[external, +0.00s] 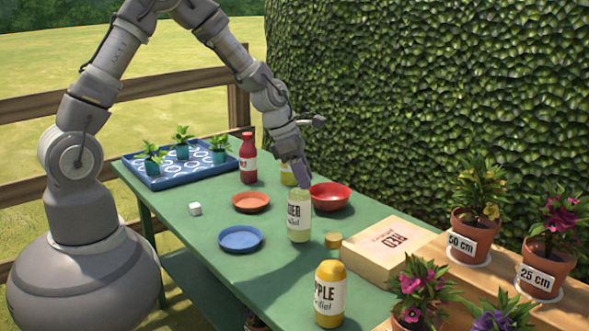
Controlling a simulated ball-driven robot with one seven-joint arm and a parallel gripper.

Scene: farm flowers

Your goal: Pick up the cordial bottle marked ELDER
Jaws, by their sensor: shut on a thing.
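The pale yellow-green cordial bottle (299,230) stands upright near the middle of the green table. The visible part of its white label reads roughly "DER", with the left side cut off from view. My gripper (301,182) comes down from above and is shut on the top of this bottle, hiding its cap and neck. I cannot tell whether the bottle's base touches the table or is slightly above it.
A red bottle (248,160), a partly hidden yellowish bottle (288,176) and a red bowl (331,196) are behind.

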